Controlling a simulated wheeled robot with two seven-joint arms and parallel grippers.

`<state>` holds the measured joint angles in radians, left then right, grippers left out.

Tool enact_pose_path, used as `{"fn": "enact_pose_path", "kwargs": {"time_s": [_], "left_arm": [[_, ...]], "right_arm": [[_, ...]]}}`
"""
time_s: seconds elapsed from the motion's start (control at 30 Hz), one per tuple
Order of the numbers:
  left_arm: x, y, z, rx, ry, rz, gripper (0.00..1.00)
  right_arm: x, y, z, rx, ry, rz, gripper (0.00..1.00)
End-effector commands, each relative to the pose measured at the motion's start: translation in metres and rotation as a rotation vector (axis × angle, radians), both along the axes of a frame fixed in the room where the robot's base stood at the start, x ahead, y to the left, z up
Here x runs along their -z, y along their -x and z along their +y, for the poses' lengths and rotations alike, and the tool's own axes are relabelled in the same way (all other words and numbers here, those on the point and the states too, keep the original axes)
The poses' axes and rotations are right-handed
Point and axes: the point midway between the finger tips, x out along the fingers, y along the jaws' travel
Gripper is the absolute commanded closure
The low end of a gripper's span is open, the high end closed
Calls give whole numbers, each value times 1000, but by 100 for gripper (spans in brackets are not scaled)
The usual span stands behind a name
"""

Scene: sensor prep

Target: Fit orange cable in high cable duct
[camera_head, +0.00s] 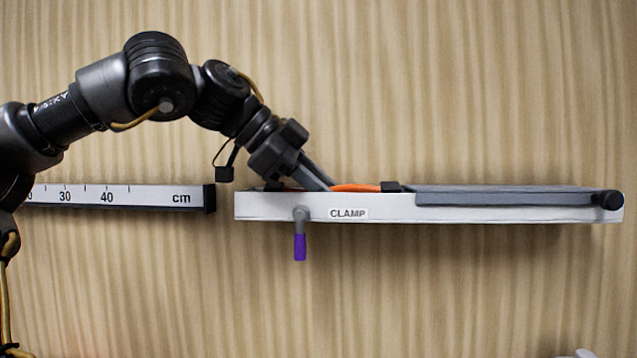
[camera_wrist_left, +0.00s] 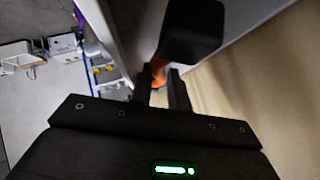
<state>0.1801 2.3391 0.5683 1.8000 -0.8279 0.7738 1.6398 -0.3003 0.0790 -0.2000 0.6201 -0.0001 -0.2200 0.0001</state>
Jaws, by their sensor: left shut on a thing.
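The white cable duct (camera_head: 460,214) is fixed on the wood-grain wall, with a CLAMP label and a grey lid or top strip (camera_head: 510,190) over its right part. The orange cable (camera_head: 355,187) shows as a short stretch along the duct's top edge, left of a dark block (camera_head: 391,186). My left gripper (camera_head: 326,186) reaches down to the duct's top from the upper left, shut on the orange cable. In the left wrist view the fingers (camera_wrist_left: 162,88) are close together at the orange cable (camera_wrist_left: 158,68). Most of the cable is hidden. My right gripper is out of view.
A lever with a purple grip (camera_head: 300,246) hangs down below the duct's left part. A black knob (camera_head: 609,200) sits at its right end. A ruler marked in cm (camera_head: 150,197) is on the wall to the left, with a small gap between.

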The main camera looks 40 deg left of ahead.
Motion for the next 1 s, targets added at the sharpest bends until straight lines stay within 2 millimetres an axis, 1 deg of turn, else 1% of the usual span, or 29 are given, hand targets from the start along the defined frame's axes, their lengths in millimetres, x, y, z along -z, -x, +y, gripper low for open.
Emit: {"fn": "enact_pose_path", "kwargs": {"time_s": [0.4, 0.9, 0.93, 1.0], "left_arm": [[5, 0, 0, 0, 0, 0, 100], [5, 0, 0, 0, 0, 0, 100], [5, 0, 0, 0, 0, 0, 80], [5, 0, 0, 0, 0, 0, 71]], "right_arm": [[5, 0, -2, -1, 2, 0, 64], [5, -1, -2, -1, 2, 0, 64], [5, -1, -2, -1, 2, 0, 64], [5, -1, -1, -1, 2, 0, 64]]}}
